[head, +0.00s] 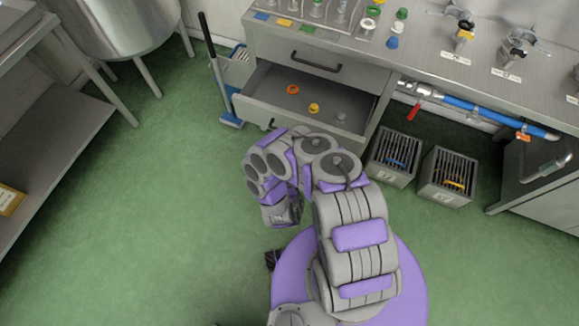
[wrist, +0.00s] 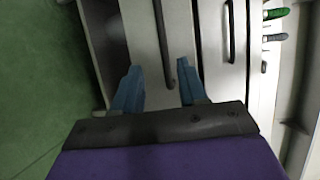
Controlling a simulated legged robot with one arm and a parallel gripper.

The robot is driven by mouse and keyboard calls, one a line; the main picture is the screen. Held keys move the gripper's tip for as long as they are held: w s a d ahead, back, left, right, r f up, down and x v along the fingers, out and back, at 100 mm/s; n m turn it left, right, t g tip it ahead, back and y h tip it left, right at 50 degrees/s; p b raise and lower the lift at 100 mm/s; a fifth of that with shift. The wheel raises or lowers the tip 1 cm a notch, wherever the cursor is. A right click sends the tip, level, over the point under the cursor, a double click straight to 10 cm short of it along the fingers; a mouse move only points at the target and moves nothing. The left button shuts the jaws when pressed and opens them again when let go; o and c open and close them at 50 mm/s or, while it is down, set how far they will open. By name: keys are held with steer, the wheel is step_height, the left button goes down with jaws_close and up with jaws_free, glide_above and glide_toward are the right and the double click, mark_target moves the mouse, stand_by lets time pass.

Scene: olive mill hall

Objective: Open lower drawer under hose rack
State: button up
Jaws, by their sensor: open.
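The lower drawer (head: 335,110) stands pulled out from the metal cabinet in the head view. An orange ring (head: 293,89), a yellow cap (head: 314,108) and a small grey piece lie inside. My arm hides part of its front. In the wrist view its pale front (wrist: 143,35) carries a dark bar handle (wrist: 161,40). My gripper (wrist: 159,70) is open, its two blue fingers on either side of the handle's near end. I cannot tell whether either finger touches it. The upper drawer (head: 290,52), with its own handle, is shut above.
A blue hose (head: 480,109) with a red valve lever runs under the worktop at right. Two slatted crates (head: 447,177) stand below it. A metal vat and shelf stand at left. The green floor between is clear.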

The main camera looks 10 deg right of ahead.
steer(key=shift+v, duration=1.2)
steer(key=w+d+r+n+g+h, duration=0.1)
steer(key=w+d+r+g, duration=0.1)
steer(key=w+d+r, duration=0.3)
steer(key=w+d+r+n+g, duration=0.1)
steer(key=w+r+g, duration=0.15)
steer(key=w, duration=0.35)
step_height(320, 180, up, 16)
steer(key=n+g+y, duration=0.1)
steer(key=n+g, duration=0.3)
steer(key=n, duration=0.1)
steer(key=s+a+r+n+g+y, duration=0.2)
steer(key=s+r+n+g, duration=0.1)
steer(key=s+r, duration=0.65)
steer(key=s+r+n+g, duration=0.2)
steer(key=s+r, duration=0.3)
steer(key=s, duration=0.5)
steer(key=s+a+r+n+g+y, duration=0.1)
steer(key=s+r+n, duration=0.4)
steer(key=s, duration=0.6)
steer(key=s+r+n+g, duration=0.2)
steer(key=s+r+n, duration=0.2)
steer(key=s, duration=0.6)
step_height(320, 180, up, 3)
steer(key=shift+s+a+f+g+y, duration=0.1)
steer(key=shift+s+a+g+y, duration=0.2)
steer(key=shift+s+g, duration=0.1)
